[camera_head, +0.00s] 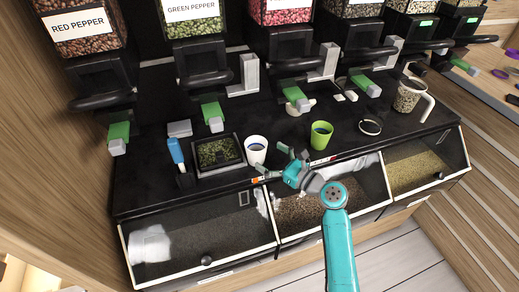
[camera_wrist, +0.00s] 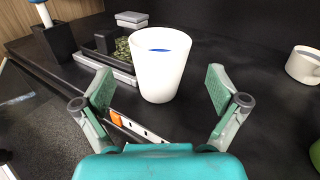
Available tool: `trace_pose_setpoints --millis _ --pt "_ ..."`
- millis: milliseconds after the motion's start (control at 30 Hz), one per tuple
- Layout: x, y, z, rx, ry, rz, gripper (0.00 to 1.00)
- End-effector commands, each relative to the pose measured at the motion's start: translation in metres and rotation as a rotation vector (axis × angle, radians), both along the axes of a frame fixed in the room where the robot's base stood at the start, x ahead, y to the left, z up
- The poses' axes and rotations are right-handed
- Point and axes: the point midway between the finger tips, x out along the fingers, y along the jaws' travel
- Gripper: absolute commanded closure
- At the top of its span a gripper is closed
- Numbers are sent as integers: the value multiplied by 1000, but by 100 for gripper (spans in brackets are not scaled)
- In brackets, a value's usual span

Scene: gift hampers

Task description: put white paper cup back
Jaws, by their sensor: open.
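The white paper cup (camera_head: 256,150) stands upright on the black counter near its front edge, just right of a black tray of green pieces. In the wrist view the white cup (camera_wrist: 160,62) is ahead of my gripper, roughly centred between the fingers, with blue showing inside. My gripper (camera_head: 273,164) is open and empty, at the counter's front edge beside the cup. In the wrist view both fingers of my gripper (camera_wrist: 160,95) are spread wide, apart from the cup.
A green cup (camera_head: 320,135) stands to the right. The black tray (camera_head: 217,155) and a blue-handled tool (camera_head: 176,152) in a holder are to the left. Pepper dispensers (camera_head: 195,60) line the back. Glass-fronted bins (camera_head: 205,250) lie below the counter edge. A clear jug (camera_head: 408,97) is far right.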

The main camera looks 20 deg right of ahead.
Motion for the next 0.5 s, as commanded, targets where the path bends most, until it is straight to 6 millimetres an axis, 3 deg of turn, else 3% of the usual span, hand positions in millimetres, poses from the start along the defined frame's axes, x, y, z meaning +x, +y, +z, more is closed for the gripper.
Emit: trace_pose_setpoints --millis 200,500 --pt "-35 -21 0 1 0 -3 4" --pt "-53 -30 1 1 -1 -1 4"
